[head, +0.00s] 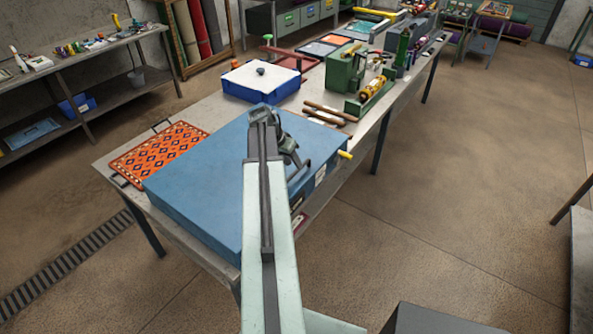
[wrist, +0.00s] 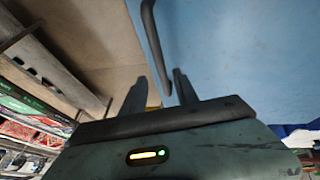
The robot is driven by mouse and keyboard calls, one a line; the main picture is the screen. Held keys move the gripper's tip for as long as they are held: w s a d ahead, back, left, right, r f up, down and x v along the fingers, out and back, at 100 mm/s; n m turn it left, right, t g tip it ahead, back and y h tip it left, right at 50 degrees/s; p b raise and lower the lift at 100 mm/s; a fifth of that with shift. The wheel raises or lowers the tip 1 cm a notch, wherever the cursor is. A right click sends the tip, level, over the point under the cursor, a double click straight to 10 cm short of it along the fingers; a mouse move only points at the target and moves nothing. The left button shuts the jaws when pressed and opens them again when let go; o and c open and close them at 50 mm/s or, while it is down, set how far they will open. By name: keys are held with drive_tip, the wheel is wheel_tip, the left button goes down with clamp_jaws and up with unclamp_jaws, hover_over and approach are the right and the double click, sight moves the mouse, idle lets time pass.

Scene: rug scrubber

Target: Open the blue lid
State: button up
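The large blue lid (head: 200,180) lies flat and closed on a box at the near end of the workbench. A dark curved handle (head: 300,172) is on its right front side. My gripper (head: 291,160) is over that side, close to the handle, partly hidden by my arm. In the wrist view my gripper (wrist: 160,76) has its two dark fingers apart. The handle (wrist: 152,40) runs down the picture, its lower end appearing between the fingers. I cannot tell whether they touch. The blue lid (wrist: 245,50) fills the right of this view.
An orange patterned rug (head: 160,150) lies left of the box. A white-topped blue box (head: 260,82) stands behind it, with wooden-handled tools (head: 325,115) to its right. A yellow piece (head: 345,155) sticks out at the box's right end.

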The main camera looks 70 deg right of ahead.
sight(296, 170)
drive_tip(key=b+x, duration=0.2)
drive_tip(key=x, duration=0.2)
drive_tip(key=shift+r, duration=0.15)
drive_tip(key=shift+w, duration=0.1)
clamp_jaws()
drive_tip(key=shift+a, duration=0.1)
idle(0.8)
